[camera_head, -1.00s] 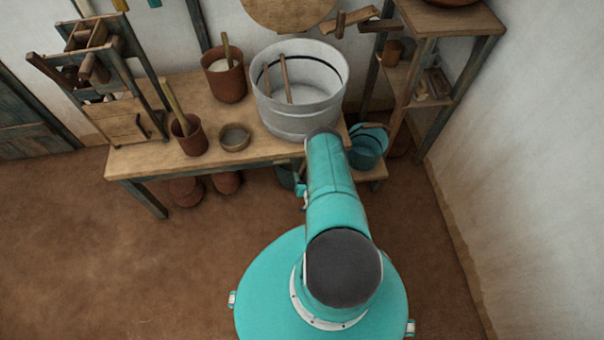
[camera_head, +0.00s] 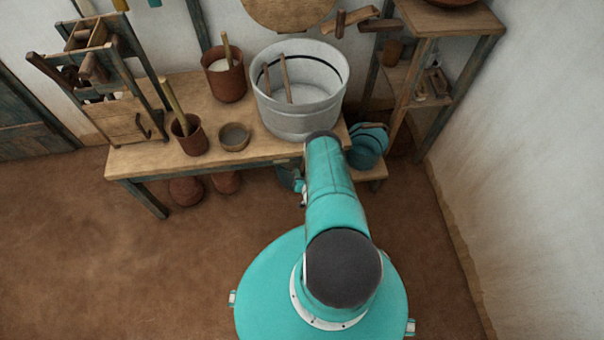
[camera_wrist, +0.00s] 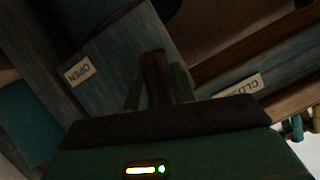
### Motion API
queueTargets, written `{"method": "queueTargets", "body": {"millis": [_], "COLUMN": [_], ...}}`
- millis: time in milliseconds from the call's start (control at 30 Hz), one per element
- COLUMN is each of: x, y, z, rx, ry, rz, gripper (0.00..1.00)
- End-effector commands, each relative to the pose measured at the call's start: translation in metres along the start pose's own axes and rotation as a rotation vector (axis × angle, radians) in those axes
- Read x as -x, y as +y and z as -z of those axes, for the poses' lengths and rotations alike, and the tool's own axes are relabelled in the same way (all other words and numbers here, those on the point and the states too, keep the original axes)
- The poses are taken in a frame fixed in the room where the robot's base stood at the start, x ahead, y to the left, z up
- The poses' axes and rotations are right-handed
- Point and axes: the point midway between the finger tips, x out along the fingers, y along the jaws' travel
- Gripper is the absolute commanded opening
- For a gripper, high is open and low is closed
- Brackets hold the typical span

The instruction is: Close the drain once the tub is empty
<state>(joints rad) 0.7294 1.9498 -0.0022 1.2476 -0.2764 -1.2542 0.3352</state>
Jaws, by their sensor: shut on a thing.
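The pale grey tub (camera_head: 318,122) stands on the right end of the bench. Its inside looks bare and pale, with no clear water surface. A wooden stick (camera_head: 287,78) leans inside it. In the wrist view my gripper (camera_wrist: 157,95) is shut on a dark brown drain lever (camera_wrist: 153,68). An upside-down OPEN label (camera_wrist: 80,71) is left of the lever, and a partly covered label reading CLOS (camera_wrist: 238,87) is to its right. The lever stands between the two labels. In the head view the lever is hidden under the bench's front edge, below my arm.
The wooden bench (camera_head: 130,160) also holds clay pots (camera_head: 190,140), a small bowl (camera_head: 235,136) and a wooden frame. A teal bucket (camera_head: 364,155) stands on a low stand right of my arm. A shelf (camera_head: 450,22) is at right. Open floor (camera_head: 80,260) lies at left.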

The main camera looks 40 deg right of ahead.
Motion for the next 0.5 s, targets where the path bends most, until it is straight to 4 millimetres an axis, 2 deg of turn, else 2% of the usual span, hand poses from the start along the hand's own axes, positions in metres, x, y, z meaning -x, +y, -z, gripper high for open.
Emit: {"method": "queueTargets", "body": {"millis": [267,500], "x": [0.000,0.000], "y": [-0.006,-0.017], "z": [0.001,0.003], "rx": [-0.072,-0.227], "ry": [0.003,0.007], "rz": [0.031,0.094], "gripper": [0.00,0.00]}}
